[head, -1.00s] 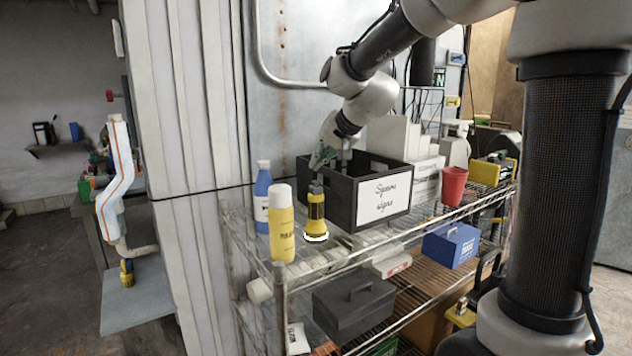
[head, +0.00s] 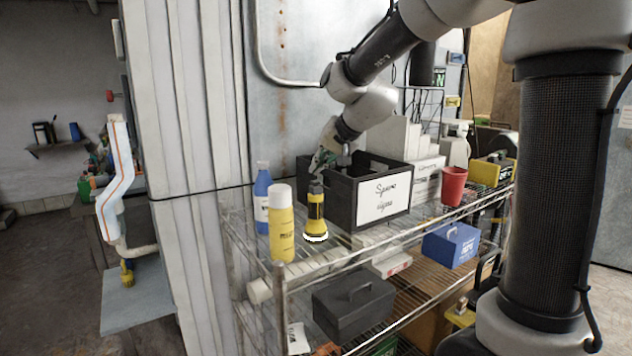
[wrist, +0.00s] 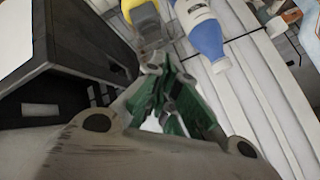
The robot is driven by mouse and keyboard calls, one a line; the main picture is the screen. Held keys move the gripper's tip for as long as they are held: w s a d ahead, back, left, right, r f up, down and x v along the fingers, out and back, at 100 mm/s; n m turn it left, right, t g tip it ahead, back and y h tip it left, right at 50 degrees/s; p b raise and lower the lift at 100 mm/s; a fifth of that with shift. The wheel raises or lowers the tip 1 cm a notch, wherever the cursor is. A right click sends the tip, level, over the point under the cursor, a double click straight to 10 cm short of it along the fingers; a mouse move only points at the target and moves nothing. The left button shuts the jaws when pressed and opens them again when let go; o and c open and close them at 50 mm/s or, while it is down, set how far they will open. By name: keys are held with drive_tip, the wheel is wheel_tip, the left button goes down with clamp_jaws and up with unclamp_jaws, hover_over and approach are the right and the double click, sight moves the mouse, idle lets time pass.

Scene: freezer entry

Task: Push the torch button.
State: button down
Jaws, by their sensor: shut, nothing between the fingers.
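The torch (head: 316,212) is yellow and black and stands upright on the top wire shelf, its wide end down with a bright ring at the foot. My gripper (head: 318,170) has green fingers, shut and empty, just above the torch's top end in the head view. I cannot tell whether the tips touch it. The button cannot be made out.
A yellow can (head: 281,225) and a blue bottle (head: 263,190) stand close left of the torch. A black box (head: 340,200) labelled spare signs is close on the right, with a red cup (head: 453,187) beyond. A ribbed wall rises behind the shelf's left end.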

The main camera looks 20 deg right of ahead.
sight(319, 185)
drive_tip(key=shift+f, duration=0.2)
idle(0.5)
drive_tip(key=shift+f, duration=0.25)
drive_tip(key=shift+f, duration=0.5)
idle(0.6)
drive_tip(key=shift+r, duration=0.95)
wheel_tip(319, 185, up, 6)
idle(0.4)
